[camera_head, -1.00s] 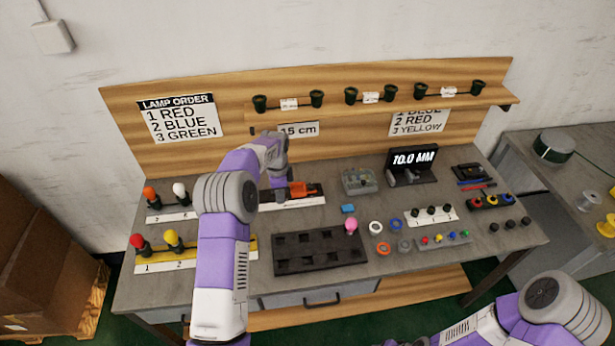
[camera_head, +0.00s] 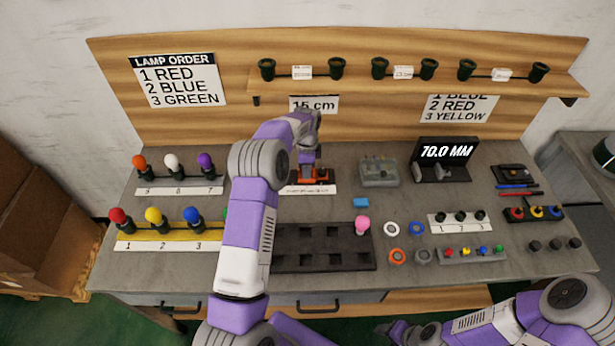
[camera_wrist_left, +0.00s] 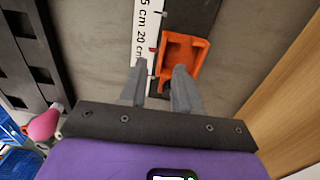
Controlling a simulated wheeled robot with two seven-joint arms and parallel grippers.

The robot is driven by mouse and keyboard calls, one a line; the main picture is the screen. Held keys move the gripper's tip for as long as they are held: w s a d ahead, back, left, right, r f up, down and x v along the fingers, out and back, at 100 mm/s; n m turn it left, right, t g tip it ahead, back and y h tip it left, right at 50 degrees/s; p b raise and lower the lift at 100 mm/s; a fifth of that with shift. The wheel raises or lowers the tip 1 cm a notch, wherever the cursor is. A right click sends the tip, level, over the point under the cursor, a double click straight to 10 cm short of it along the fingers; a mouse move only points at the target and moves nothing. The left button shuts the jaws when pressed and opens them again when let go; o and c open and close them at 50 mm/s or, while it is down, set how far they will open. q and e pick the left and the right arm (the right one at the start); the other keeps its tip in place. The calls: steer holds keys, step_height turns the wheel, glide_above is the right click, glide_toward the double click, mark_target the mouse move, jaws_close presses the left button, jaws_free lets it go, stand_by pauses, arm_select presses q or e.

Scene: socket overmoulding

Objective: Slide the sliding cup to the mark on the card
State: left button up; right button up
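The sliding cup, an orange open-topped block (camera_head: 310,176), sits on a dark rail behind a white scale strip (camera_head: 308,190). It also shows in the left wrist view (camera_wrist_left: 186,58), beside the scale near its 20 cm print. The card (camera_head: 299,104) on the back board reads 15 cm. My left gripper (camera_head: 306,158) is just over the cup and partly hides it. In the wrist view its fingers (camera_wrist_left: 160,75) are apart, the right tip overlapping the cup and the left over the scale; contact is unclear. My right gripper (camera_head: 398,330) is low in the picture, its fingers indistinct.
Lamps on stands are at left. A clear box (camera_head: 379,172) and a display (camera_head: 445,152) stand right of the rail. Bare bench lies between box and rail.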

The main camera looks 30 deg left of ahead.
mark_target(313, 174)
arm_select(q)
steer(key=shift+f, duration=2.2)
steer(key=shift+w, duration=0.1)
jaws_close()
